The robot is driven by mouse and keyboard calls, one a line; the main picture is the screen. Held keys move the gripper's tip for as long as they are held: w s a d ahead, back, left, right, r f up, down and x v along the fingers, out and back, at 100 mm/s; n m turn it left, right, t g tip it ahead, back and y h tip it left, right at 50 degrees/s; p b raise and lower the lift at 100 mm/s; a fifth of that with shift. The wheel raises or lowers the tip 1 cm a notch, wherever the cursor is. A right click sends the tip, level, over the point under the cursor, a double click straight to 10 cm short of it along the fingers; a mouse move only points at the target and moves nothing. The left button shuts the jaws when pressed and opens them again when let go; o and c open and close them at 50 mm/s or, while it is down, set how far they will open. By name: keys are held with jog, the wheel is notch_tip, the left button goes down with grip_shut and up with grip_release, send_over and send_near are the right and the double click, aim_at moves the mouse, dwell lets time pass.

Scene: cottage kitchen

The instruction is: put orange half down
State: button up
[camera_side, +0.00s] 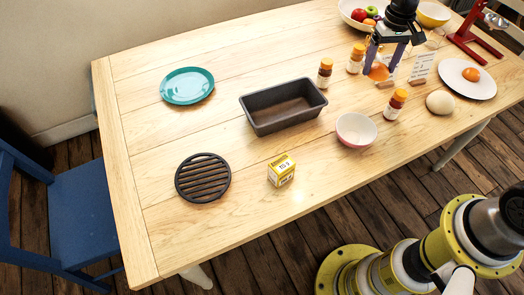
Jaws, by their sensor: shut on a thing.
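My gripper (380,72) is at the upper right of the side view, pointing down over the table's far right part. It is shut on an orange half (378,70), which shows between its two fingers. The fingers hide part of the orange half. It is low, close to the tabletop; I cannot tell whether it touches the wood. Another round orange piece (472,74) lies on a white plate (462,90) to the right of my gripper.
Spice jars (325,73) and a small card (421,68) stand close around my gripper. A fruit bowl (347,15) is behind it, a red press (474,40) to the right. A loaf tin (262,122) and pink bowl (356,130) are nearer.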

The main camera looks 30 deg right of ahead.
jog(key=a+n, duration=0.4)
jog(key=a, duration=1)
jog(key=s+a+r+n, duration=0.1)
jog(key=s+a+n, duration=0.3)
jog(key=s+a, duration=0.55)
jog(key=s+a+n, duration=0.4)
jog(key=s+a, duration=0.1)
jog(key=a, duration=1)
send_over(218, 181)
jog(key=f, duration=0.9)
jog(key=shift+s+d+f, duration=0.15)
jog(key=shift+s+d, duration=0.05)
jog(key=shift+w+a+f, duration=0.1)
jog(key=shift+f, duration=0.8)
jog(key=shift+w+a+f, duration=0.1)
jog(key=shift+f, duration=0.8)
jog(key=shift+f, duration=0.2)
jog(key=o, duration=0.7)
notch_tip(218, 181, up, 12)
jog(key=shift+r, duration=0.2)
